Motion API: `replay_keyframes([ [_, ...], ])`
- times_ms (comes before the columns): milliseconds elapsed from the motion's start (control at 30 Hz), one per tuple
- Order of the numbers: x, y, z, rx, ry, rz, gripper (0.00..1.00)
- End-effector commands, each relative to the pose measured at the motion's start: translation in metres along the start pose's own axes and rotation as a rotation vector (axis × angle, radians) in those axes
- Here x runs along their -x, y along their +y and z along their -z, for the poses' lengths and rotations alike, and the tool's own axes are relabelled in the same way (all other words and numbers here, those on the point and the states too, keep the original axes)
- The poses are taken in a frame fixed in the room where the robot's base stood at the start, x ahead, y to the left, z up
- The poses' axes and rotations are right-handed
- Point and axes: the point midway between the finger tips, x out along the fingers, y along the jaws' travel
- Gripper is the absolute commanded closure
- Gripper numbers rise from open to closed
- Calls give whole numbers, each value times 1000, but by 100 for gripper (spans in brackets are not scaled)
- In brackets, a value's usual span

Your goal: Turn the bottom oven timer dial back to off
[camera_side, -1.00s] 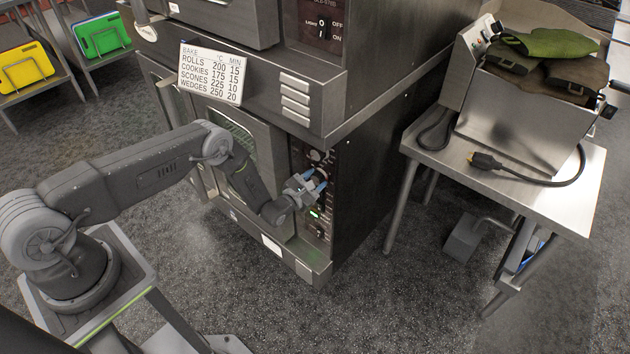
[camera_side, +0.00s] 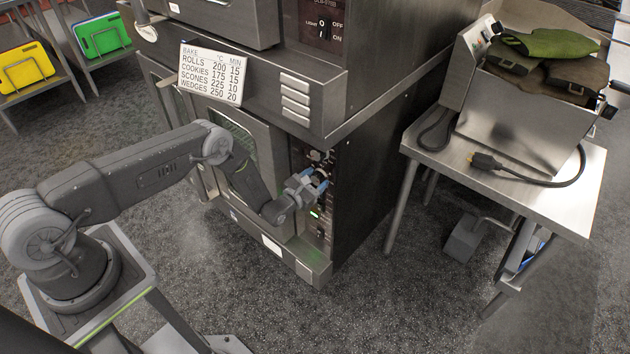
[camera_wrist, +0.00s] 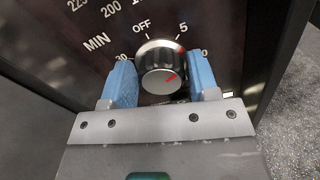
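The timer dial (camera_wrist: 161,70) is a silver round knob on the dark panel of the lower oven. My gripper (camera_side: 320,180) is at this panel in the side view. In the wrist view, my gripper's (camera_wrist: 161,76) blue fingers stand on either side of the dial, very close to its sides. Whether both fingers press on it cannot be told. My gripper hides most of the dial in the side view.
The lower oven's glass door (camera_side: 235,130) is left of the panel. A green lit switch (camera_side: 315,213) sits below my gripper. A bake chart (camera_side: 210,73) hangs above.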

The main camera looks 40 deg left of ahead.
Motion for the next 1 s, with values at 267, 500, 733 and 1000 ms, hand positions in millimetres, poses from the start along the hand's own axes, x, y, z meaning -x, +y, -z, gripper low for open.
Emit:
replay_keyframes([
  [267, 1, -1, 1, -1, 2, 2, 30],
  [500, 8, -1, 2, -1, 4, 3, 30],
  [733, 44, 0, 2, -1, 6, 3, 30],
  [1000, 103, 0, 2, 0, 5, 1, 30],
])
